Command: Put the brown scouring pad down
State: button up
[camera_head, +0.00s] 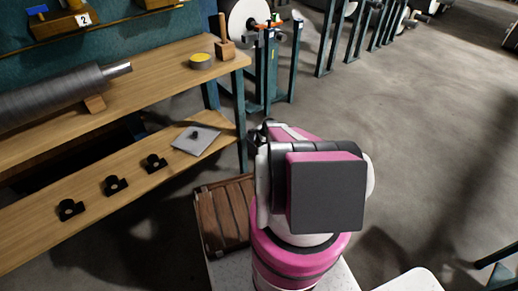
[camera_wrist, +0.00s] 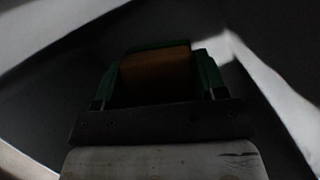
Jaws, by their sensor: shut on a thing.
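The brown scouring pad (camera_wrist: 155,70) shows in the wrist view, dark and in shadow. My gripper (camera_wrist: 160,62) is shut on it, with a green finger on each side. The background behind the pad is mostly dark, and I cannot tell how near it is to any surface. In the head view my arm's pink and grey links hide the gripper and the pad.
At left is a wooden workbench (camera_head: 152,68) with a grey roll (camera_head: 50,97) and a yellow-topped tin (camera_head: 202,61). Its lower shelf (camera_head: 75,185) holds black brackets (camera_head: 112,185) and a grey plate (camera_head: 195,140).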

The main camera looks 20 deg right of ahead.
jog(key=shift+f, duration=1.75)
jog(key=shift+f, duration=0.15)
jog(key=o, duration=1)
jog(key=shift+c, duration=0.2)
jog(key=v, duration=1.2)
jog(key=shift+r, duration=0.25)
